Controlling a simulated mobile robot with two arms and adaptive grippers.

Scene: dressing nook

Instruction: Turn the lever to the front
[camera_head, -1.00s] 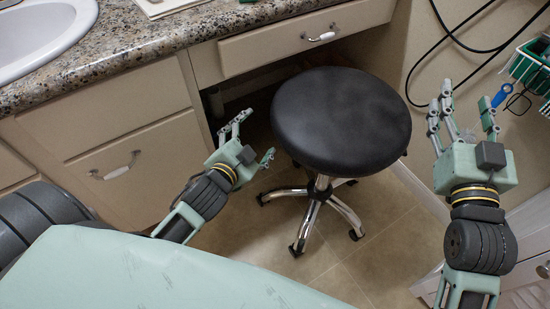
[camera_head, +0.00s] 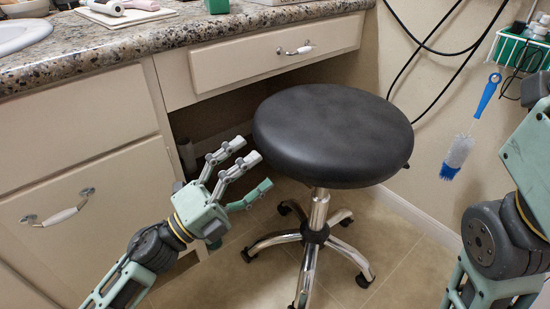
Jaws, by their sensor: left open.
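I cannot make out a clear lever in this view. A small dark tip (camera_head: 406,166) shows under the right edge of the round black stool seat (camera_head: 333,135); I cannot tell whether it is a lever. The sink shows only in part, with no tap in view. My left gripper (camera_head: 257,168) is open and empty, just left of the seat and in front of the drawer unit's knee space. My right gripper's palm (camera_head: 528,155) shows at the right edge; its fingers are mostly out of the picture.
A granite counter (camera_head: 190,30) with a drawer (camera_head: 275,55) and cabinet (camera_head: 75,175) stands behind and left. The stool's chrome base (camera_head: 315,240) stands on the tiled floor. A blue brush (camera_head: 475,130) hangs below a green rack (camera_head: 520,50). Black cables hang on the wall.

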